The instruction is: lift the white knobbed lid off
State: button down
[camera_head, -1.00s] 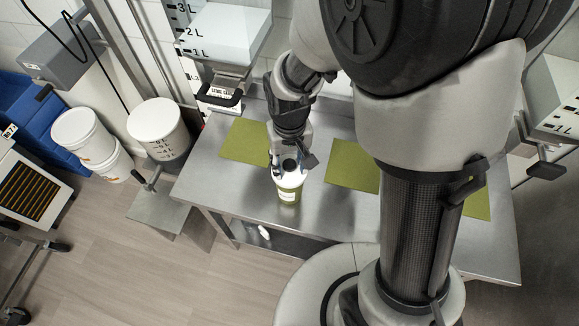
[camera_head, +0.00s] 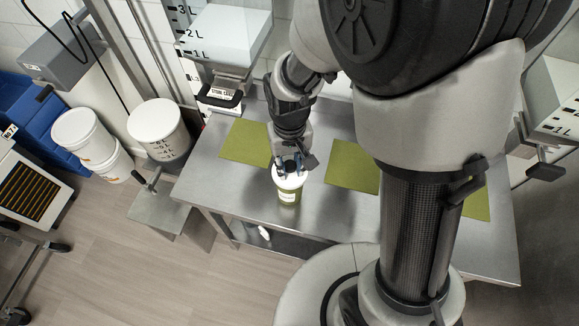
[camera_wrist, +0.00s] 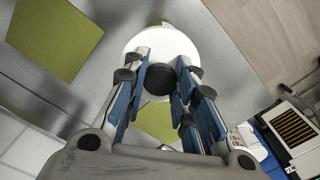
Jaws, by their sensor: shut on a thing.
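The white lid (camera_head: 289,182) is a round disc on a small labelled container with green in it (camera_head: 288,197), which stands on the steel table. In the wrist view the lid (camera_wrist: 165,37) fills the space just past my fingers, and its dark round knob (camera_wrist: 159,78) shows between them. My gripper (camera_head: 288,166) is above the lid, and in the wrist view its blue-padded fingers (camera_wrist: 161,77) are shut on the knob.
Green mats (camera_head: 245,142) (camera_head: 353,166) lie on the steel table (camera_head: 235,186) either side of the container. A scale-like stand (camera_head: 222,92) is behind. White buckets (camera_head: 158,128) stand at the left. Bare table surrounds the container.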

aim_at(289, 164)
jog(key=shift+r+p, duration=0.75)
jog(key=shift+r, duration=0.35)
notch_tip(289, 164, up, 5)
jog(key=p, duration=0.4)
jog(key=shift+r, duration=0.1)
jog(key=c, duration=1.9)
grip_release()
grip_shut()
